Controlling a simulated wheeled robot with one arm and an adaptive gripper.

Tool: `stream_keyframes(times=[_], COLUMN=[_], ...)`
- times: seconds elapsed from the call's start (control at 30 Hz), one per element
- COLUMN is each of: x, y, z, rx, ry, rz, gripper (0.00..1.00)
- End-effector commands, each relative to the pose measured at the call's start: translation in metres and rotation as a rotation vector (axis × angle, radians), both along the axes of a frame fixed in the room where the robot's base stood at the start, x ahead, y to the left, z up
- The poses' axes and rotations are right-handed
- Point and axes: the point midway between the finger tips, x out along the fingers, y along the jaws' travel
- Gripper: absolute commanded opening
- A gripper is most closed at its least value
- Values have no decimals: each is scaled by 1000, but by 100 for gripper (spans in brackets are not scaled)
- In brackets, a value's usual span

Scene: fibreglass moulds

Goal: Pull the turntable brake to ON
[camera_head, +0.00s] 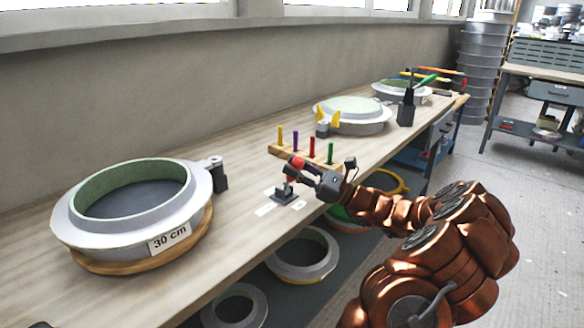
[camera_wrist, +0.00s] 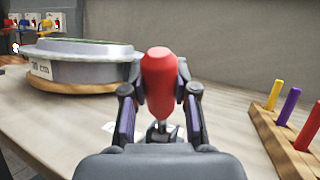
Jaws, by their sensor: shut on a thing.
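The turntable brake is a small lever with a red handle (camera_wrist: 158,80) on a dark base (camera_head: 285,194) that stands on the bench. White labels (camera_head: 265,209) lie beside the base; their words are too small to read. My gripper (camera_head: 298,166) is shut on the red handle. In the wrist view the handle stands upright between my two fingers (camera_wrist: 159,92). The lever's lower stem shows below them. The turntable (camera_head: 85,262), a round wooden disc, carries a grey ring mould with a green inner rim (camera_head: 190,220) marked 30 cm, left of the brake.
A wooden rack (camera_head: 325,164) with several coloured pegs stands just behind the brake. More round moulds (camera_head: 370,122) and a dark tool holder (camera_head: 406,112) stand farther along the bench. Other rings (camera_head: 300,270) lie on the shelf below. The bench top between mould and brake is clear.

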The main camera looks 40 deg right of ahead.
Motion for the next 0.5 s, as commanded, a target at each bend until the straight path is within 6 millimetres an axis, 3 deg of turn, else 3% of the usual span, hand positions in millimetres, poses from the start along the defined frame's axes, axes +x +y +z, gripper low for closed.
stream_keyframes(times=[0.5], x=[-9], y=[-2], z=[-6], rx=[24], ry=[-112], rz=[0], gripper=[0])
